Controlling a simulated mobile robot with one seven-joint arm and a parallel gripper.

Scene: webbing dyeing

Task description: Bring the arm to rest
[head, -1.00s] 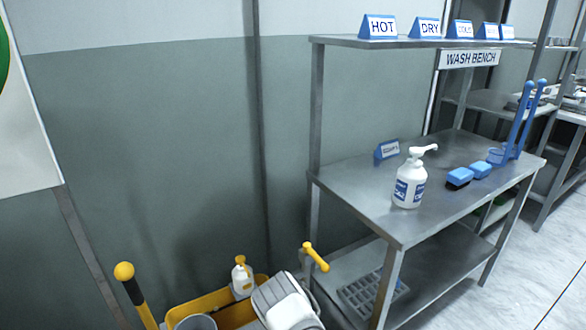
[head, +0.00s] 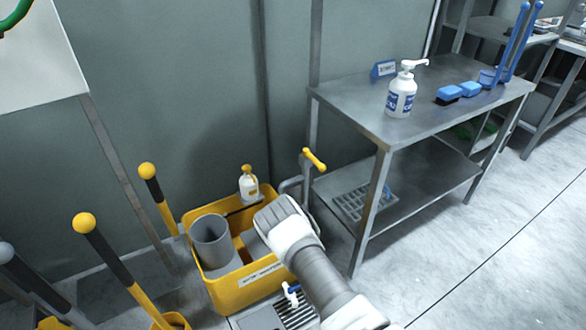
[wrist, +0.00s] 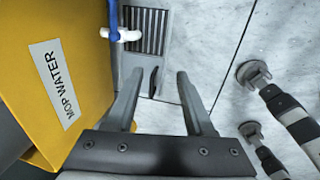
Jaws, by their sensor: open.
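My arm (head: 318,275) reaches from the bottom of the head view over the right side of a yellow tub (head: 238,292). Its fingers are hidden there. In the wrist view my gripper (wrist: 158,78) is open, its two fingers apart with nothing between them. The fingers point towards the pale floor and a floor grate (wrist: 148,30). The yellow tub (wrist: 85,75), labelled MOP WATER, stands just left of the fingers. A white tap with a blue handle (wrist: 122,34) sticks out from it.
A grey cylinder (head: 210,240) and white bottle (head: 248,185) are at the tub. Yellow-knobbed handles (head: 110,255) stand to its left. A steel bench (head: 425,115) with a pump bottle (head: 402,92) and blue brushes (head: 458,91) stands right. Open floor (head: 470,255) lies front right.

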